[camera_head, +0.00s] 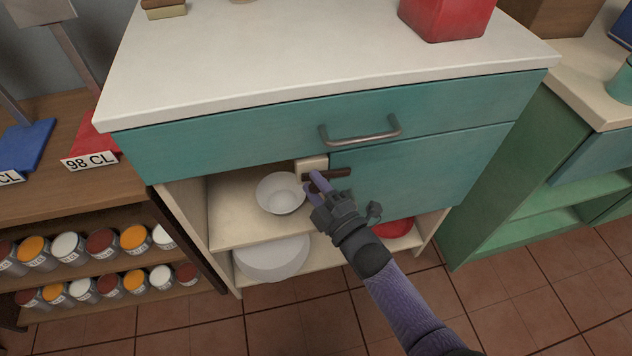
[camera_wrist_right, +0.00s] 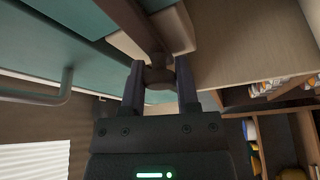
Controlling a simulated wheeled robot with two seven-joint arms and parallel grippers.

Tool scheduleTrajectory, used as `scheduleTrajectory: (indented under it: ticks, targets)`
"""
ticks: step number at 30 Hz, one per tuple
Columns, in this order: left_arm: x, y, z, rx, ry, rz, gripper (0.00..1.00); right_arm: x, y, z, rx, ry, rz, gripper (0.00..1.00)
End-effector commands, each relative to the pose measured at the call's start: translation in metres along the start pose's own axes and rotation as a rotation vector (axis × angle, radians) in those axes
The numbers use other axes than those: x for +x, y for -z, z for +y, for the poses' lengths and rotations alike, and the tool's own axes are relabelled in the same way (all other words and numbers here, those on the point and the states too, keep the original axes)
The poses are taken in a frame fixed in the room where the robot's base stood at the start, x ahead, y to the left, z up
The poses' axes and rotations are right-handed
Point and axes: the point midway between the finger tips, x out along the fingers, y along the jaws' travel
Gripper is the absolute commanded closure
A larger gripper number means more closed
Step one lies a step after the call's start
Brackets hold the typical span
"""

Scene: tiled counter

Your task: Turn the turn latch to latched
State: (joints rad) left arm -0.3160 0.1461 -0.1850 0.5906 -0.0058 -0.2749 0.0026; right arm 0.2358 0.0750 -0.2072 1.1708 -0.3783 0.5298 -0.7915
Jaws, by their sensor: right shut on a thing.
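The turn latch (camera_head: 335,173) is a dark brown bar at the upper left corner of the teal cabinet door (camera_head: 425,175). It lies nearly level, running from the cream block (camera_head: 311,164) over the door's edge. My right gripper (camera_head: 308,184) is at the latch's left end, its arm coming up from the lower right. In the right wrist view the latch bar (camera_wrist_right: 145,22) runs down between the two fingers of my right gripper (camera_wrist_right: 160,78), which is shut on it. The fingers partly hide its end. My left gripper is not in view.
A teal drawer with a metal handle (camera_head: 360,131) is just above the latch. Left of the door, open shelves hold a white bowl (camera_head: 281,193) and a larger white dish (camera_head: 272,260). A shelf with several cans stands at the left. Tiled floor is clear in front.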

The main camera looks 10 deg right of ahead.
Motion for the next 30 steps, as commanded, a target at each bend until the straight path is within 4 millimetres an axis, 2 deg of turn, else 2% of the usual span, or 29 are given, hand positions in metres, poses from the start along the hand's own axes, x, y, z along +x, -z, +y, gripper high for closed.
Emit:
scheduleTrajectory:
  ticks: [9,24,25,30]
  targets:
    - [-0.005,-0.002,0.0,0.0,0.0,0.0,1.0,-0.001,0.0,-0.001,-0.088,0.041,-0.002,1.0]
    - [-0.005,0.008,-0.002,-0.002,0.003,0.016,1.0,-0.001,-0.001,-0.002,-0.104,0.048,-0.002,1.0]
    - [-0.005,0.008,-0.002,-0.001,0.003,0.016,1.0,-0.001,-0.001,-0.002,-0.104,0.048,-0.002,0.58]
    - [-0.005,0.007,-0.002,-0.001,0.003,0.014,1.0,-0.001,0.0,-0.001,-0.103,0.046,-0.001,0.25]
